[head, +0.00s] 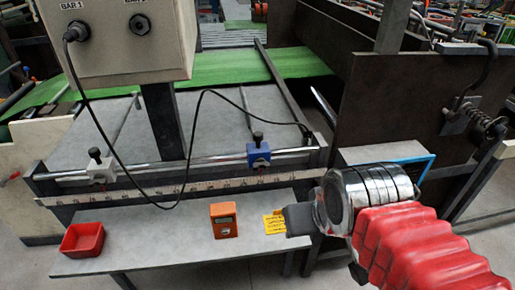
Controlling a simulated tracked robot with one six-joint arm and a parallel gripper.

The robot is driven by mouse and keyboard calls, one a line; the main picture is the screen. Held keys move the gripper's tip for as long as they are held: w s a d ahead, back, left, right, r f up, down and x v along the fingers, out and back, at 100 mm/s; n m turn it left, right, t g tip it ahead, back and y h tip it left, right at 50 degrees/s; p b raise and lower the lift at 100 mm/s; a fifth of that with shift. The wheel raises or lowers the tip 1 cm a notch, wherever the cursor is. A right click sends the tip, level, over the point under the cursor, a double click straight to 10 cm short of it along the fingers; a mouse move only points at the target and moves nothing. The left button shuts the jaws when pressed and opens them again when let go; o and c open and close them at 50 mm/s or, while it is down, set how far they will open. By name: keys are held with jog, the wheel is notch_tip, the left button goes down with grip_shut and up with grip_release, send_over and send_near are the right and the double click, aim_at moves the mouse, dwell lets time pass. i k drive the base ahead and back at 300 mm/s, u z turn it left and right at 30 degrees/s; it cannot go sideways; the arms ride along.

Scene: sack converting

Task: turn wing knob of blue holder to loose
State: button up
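The blue holder (259,155) sits on the chrome rail, right of the picture's middle. Its dark wing knob (258,137) stands upright on top; the knob is too small to tell its setting. My gripper (292,219) reaches in from the lower right, in front of and below the blue holder in the picture. It appears apart from the holder. Its dark fingers are seen end-on from the side, so I cannot tell whether they are open or shut. Nothing is visibly held.
A white holder (101,168) sits at the rail's left. The grey bench (170,243) carries a red tray (83,240), an orange device (224,220) and a yellow label (273,223). A control box (130,50) hangs above left, with a black cable looping before the rail.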

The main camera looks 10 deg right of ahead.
aim_at(260, 163)
jog(key=u, duration=0.9)
jog(key=i, duration=0.45)
jog(key=u, duration=0.25)
